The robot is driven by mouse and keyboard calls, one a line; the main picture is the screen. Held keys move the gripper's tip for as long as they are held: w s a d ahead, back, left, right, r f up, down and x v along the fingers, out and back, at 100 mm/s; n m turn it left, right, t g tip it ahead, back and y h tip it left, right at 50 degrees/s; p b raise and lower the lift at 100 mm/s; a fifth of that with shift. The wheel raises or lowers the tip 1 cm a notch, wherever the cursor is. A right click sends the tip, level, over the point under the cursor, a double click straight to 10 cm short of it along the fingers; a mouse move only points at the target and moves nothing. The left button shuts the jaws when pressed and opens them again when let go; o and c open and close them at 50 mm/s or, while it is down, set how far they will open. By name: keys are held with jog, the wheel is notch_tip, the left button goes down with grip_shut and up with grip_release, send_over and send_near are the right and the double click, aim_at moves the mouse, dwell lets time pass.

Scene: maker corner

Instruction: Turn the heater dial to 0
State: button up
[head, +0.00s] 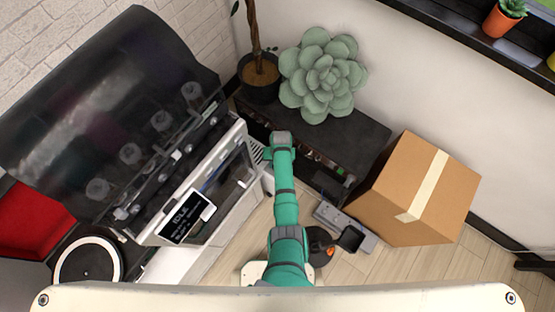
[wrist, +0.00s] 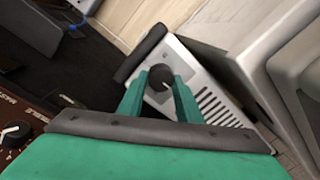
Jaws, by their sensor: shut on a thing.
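The heater (wrist: 207,98) is a light panel with dark vent slots; it fills the middle of the wrist view, and a small slatted part of it (head: 258,152) shows beside my arm's end in the head view. Its dial (wrist: 160,76) is a round dark knob with a pale pointer line slanting to the lower right. Scale marks around it are too small to read. My gripper (wrist: 160,86) has its two teal fingers shut on the dial, one on each side. In the head view the dial is hidden.
A brown panel with another black knob (wrist: 14,133) shows at the wrist view's lower left. In the head view, a white machine with a display (head: 186,217) stands left, a black bench (head: 345,135) behind, a cardboard box (head: 420,190) right. A succulent (head: 323,75) stands at the back.

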jog(key=o, duration=1)
jog(key=shift+o, duration=0.2)
jog(key=shift+r, duration=0.15)
notch_tip(320, 180, up, 10)
jog(key=shift+d+r, duration=0.25)
jog(key=shift+d, duration=0.05)
